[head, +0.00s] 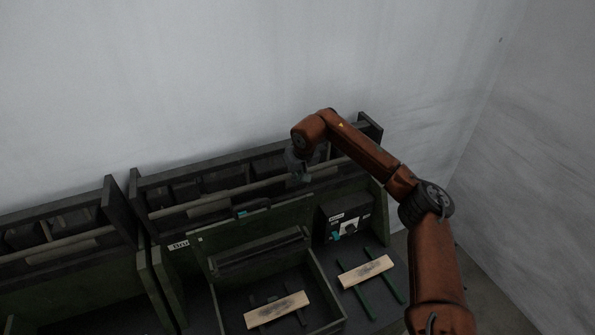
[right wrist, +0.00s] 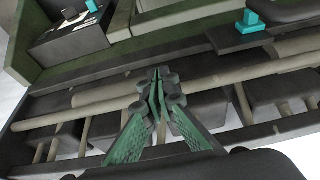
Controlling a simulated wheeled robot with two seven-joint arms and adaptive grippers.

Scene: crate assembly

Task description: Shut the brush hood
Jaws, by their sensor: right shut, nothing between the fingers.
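The brush hood (head: 225,247) is a green panel on the front of the dark green machine in the head view. It looks raised, with its black handle (head: 252,208) and a teal piece at its upper edge. In the right wrist view the teal piece (right wrist: 250,22) and dark handle (right wrist: 238,39) show at the upper right. My right gripper (head: 303,176) is shut and empty, above the bars behind the panel, to the right of the handle and apart from it. Its fingertips (right wrist: 158,85) are together in the right wrist view. My left gripper is out of view.
A control box (head: 345,222) with a teal switch stands right of the hood. Wooden pieces lie on the bed below (head: 277,310) and on green rails (head: 366,271). A similar machine (head: 70,265) stands at left. A grey wall rises behind.

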